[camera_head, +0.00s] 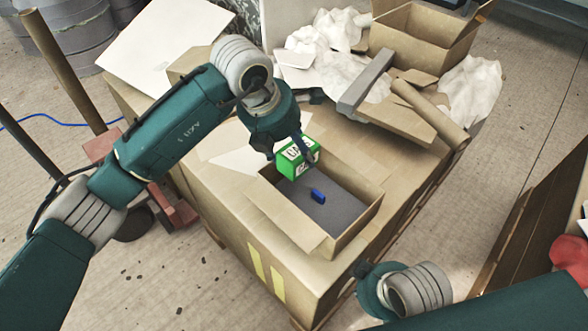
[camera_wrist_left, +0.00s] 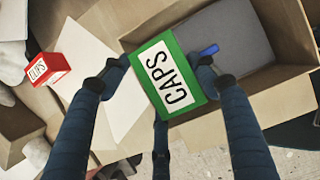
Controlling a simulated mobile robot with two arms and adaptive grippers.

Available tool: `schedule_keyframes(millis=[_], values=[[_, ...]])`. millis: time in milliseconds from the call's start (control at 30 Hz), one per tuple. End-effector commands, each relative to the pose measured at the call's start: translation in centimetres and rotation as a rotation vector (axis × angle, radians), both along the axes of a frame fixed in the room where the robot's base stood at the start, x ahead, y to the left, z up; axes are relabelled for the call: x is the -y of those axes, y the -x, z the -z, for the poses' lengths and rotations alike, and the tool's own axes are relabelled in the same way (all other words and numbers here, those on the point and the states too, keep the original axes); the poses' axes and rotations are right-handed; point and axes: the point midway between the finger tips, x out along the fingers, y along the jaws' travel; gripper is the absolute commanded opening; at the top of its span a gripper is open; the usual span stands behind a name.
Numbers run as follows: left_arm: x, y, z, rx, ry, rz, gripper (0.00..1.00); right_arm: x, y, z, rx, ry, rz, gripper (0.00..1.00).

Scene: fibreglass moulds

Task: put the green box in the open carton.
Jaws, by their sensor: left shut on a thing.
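The green box (camera_head: 297,161), with a white CAPS label, is held between the fingers of my left gripper (camera_head: 289,150). In the left wrist view the green box (camera_wrist_left: 170,85) sits between the two fingertips and overlaps the carton's edge. The open carton (camera_head: 352,219) stands on a large cardboard box, its grey floor showing. The green box is at the carton's far left end and looks to be above it; its exact height is hard to tell. My right wrist shows at the lower right, but its gripper fingers do not.
A small blue object (camera_head: 318,196) lies in the carton. Crumpled white paper, a grey bar (camera_head: 365,83), a cardboard tube (camera_head: 430,112) and another open box (camera_head: 422,35) crowd the back.

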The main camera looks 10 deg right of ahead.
Motion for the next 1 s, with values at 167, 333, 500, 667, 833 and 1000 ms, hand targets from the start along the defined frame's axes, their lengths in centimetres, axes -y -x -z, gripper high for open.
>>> schedule_keyframes(millis=[167, 333, 500, 667, 833, 1000], values=[[0.0, 0.0, 1.9, 0.000, 0.001, -0.001, 0.29, 0.0, 0.0, 0.3, 0.001, 0.000, 0.000, 0.00], [0.0, 0.0, 3.4, -0.003, -0.001, 0.001, 0.29, 0.0, 0.0, 0.6, 0.001, 0.000, 0.000, 0.00], [0.0, 0.1, 6.0, -0.002, 0.000, 0.000, 0.29, 0.0, 0.0, 1.0, 0.001, 0.000, 0.000, 0.00], [0.0, 0.0, 6.2, 0.002, 0.000, 0.001, 0.29, 0.0, 0.0, 1.0, 0.000, 0.000, 0.000, 0.00], [0.0, 0.0, 6.3, 0.002, 0.000, 0.001, 0.29, 0.0, 0.0, 1.1, 0.001, 0.000, 0.000, 0.00], [0.0, 0.0, 6.5, 0.002, 0.000, 0.001, 0.29, -0.1, -0.5, 1.1, 0.019, -0.003, -0.002, 0.00]])
